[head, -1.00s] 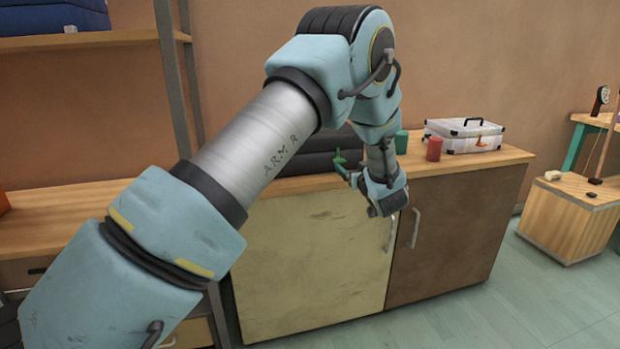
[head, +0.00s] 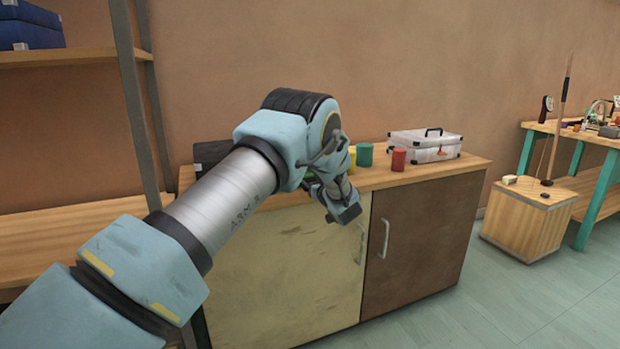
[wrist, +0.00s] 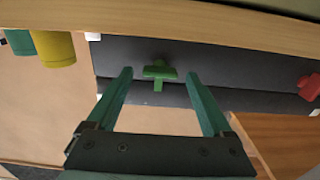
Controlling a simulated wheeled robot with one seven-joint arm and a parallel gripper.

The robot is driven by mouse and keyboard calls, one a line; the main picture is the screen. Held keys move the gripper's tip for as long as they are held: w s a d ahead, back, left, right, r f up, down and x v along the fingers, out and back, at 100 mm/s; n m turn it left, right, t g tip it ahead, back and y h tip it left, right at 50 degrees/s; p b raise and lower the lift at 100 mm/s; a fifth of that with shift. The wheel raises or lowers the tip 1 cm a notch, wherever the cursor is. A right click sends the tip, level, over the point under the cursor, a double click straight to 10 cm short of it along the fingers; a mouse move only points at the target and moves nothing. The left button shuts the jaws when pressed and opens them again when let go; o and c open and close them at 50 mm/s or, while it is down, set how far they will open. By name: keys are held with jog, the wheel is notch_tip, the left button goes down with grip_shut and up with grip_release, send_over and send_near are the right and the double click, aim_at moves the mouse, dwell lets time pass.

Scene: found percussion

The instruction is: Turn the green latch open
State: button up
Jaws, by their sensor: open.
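The green latch (wrist: 160,71) is a small T-shaped piece on the front of a dark case (wrist: 225,62), seen in the wrist view. My gripper (wrist: 158,74) is open, its two teal fingers spread with one on either side of the latch. The latch appears between the fingertips with a gap on both sides. I cannot tell how far the fingertips are from the case. In the head view my gripper (head: 345,212) hangs at the cabinet's front edge, and my arm hides most of the case (head: 210,153).
A red latch (wrist: 309,86) is on the same case, to the right in the wrist view. A yellow cup (head: 352,160), green cup (head: 365,155) and red cup (head: 398,160) stand right of my arm. The cabinet (head: 425,225) has handled doors.

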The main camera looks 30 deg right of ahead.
jog(key=shift+w, duration=0.1)
jog(key=shift+c, duration=0.2)
grip_shut()
dwell(0.5)
jog(key=shift+f+n+b, duration=0.1)
jog(key=shift+n+b, duration=0.2)
jog(key=shift+b, duration=0.15)
jog(key=n+b, duration=0.2)
jog(key=b, duration=0.1)
jog(key=shift+f+n, duration=0.2)
jog(key=shift+n, duration=0.2)
jog(key=n+b, duration=0.5)
jog(key=b, duration=0.1)
jog(key=shift+a+n, duration=0.15)
jog(key=shift+n, duration=0.15)
jog(key=n+b, duration=0.5)
jog(key=b, duration=0.1)
jog(key=shift+f, duration=0.15)
jog(key=n+b, duration=0.3)
jog(key=shift+n+b, duration=0.35)
jog(key=shift+n, duration=0.05)
jog(key=shift+r, duration=0.2)
